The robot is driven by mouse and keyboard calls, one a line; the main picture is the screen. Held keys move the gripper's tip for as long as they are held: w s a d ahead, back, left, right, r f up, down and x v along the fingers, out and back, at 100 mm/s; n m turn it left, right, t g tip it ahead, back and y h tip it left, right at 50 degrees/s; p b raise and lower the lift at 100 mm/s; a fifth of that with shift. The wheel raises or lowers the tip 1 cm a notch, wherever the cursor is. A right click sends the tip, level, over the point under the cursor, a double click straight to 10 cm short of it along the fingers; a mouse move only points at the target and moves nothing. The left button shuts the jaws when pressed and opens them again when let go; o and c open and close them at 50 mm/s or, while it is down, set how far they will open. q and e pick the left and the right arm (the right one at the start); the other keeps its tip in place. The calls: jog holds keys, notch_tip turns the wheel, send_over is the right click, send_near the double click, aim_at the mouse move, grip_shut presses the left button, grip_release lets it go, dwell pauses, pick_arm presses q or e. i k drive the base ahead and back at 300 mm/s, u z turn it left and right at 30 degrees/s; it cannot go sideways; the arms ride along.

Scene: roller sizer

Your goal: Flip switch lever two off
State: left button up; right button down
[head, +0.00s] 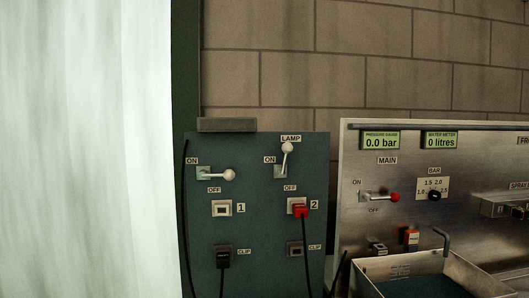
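Switch lever two (287,157) is on the right half of a dark blue-green panel (255,225), under the LAMP label and above the socket marked 2. Its white knob points up, tilted slightly right. An ON label is to its left and an OFF label below it. Switch lever one (220,175), on the left half above the socket marked 1, points right, roughly level. Neither of my grippers is in view.
A red plug (301,211) with a hanging black cable sits at socket 2. Socket 1 (222,209) looks empty. A black plug (223,260) hangs at the left clip.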

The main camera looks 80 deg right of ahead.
aim_at(287, 147)
jog(key=u, duration=0.05)
jog(key=i, duration=0.35)
jog(key=z, duration=2.8)
jog(key=k, duration=0.15)
jog(key=u, duration=0.85)
